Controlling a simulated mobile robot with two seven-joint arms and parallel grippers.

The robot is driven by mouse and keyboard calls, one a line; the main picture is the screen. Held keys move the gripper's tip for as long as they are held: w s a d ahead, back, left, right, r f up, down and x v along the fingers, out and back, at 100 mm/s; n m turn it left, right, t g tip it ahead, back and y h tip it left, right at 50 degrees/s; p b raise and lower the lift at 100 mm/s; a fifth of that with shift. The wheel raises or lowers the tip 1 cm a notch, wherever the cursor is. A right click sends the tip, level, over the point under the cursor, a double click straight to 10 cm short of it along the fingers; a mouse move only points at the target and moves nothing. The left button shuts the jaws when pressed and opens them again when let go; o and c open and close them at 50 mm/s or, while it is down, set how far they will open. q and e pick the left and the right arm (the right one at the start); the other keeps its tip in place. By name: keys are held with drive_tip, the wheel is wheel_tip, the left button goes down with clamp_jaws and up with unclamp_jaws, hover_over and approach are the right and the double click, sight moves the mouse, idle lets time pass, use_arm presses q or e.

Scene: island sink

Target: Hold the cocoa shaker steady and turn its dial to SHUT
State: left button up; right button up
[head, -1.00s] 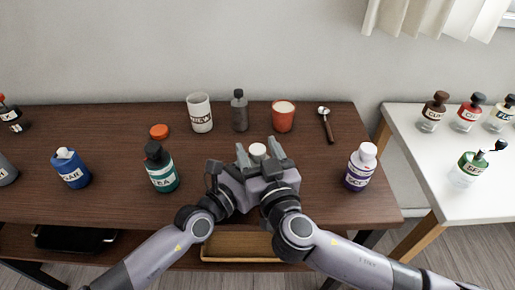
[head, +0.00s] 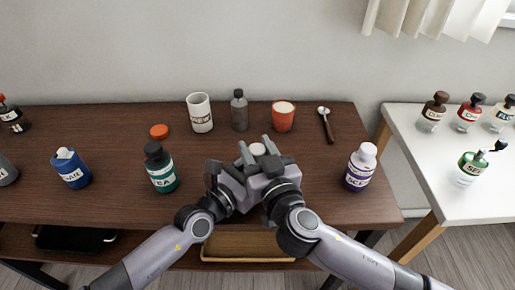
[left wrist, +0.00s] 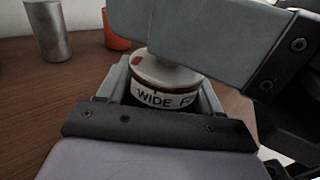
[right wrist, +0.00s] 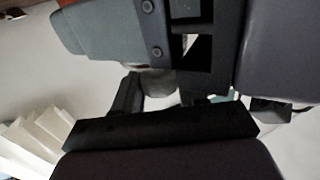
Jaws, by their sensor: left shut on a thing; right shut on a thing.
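The cocoa shaker shows in the head view as a pale round top (head: 257,149) between my grippers; its body is mostly hidden. In the left wrist view its white dial (left wrist: 165,72) has a red mark at the upper left, above a band (left wrist: 165,98) reading "WIDE" and the start of another word. My left gripper (head: 243,163) is shut on the shaker's body, one finger on each side. My right gripper (head: 268,152) is shut on the dial, its finger crossing over the top in the left wrist view. The right wrist view hides most of the shaker.
A white mug (head: 199,113), a grey bottle (head: 239,111), an orange cup (head: 283,117) and a spoon (head: 326,125) stand or lie behind. A teal bottle (head: 162,173) is left, a purple bottle (head: 359,170) right. A wooden tray (head: 245,246) lies below the front edge.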

drive_tip(key=n+g+y, duration=0.2)
drive_tip(key=y, duration=0.1)
drive_tip(key=n+g+y, duration=0.2)
drive_tip(key=n+y, duration=0.1)
drive_tip(key=y, duration=0.1)
drive_tip(key=shift+d+f+n+g, duration=0.1)
drive_tip(key=shift+n+g, duration=0.2)
drive_tip(key=shift+g, duration=0.1)
drive_tip(key=n+g+y, duration=0.2)
drive_tip(key=g, duration=0.1)
drive_tip(key=n+g+y, duration=0.2)
drive_tip(key=n+g, duration=0.1)
drive_tip(key=g, duration=0.1)
drive_tip(key=shift+g, duration=0.3)
drive_tip(key=shift+s+n+g, duration=0.1)
drive_tip(key=shift+n+g, duration=0.2)
drive_tip(key=shift+n, duration=0.1)
drive_tip(key=o, duration=1)
drive_tip(key=shift+c, duration=0.2)
drive_tip(key=v, duration=0.7)
drive_tip(key=shift+d, duration=0.2)
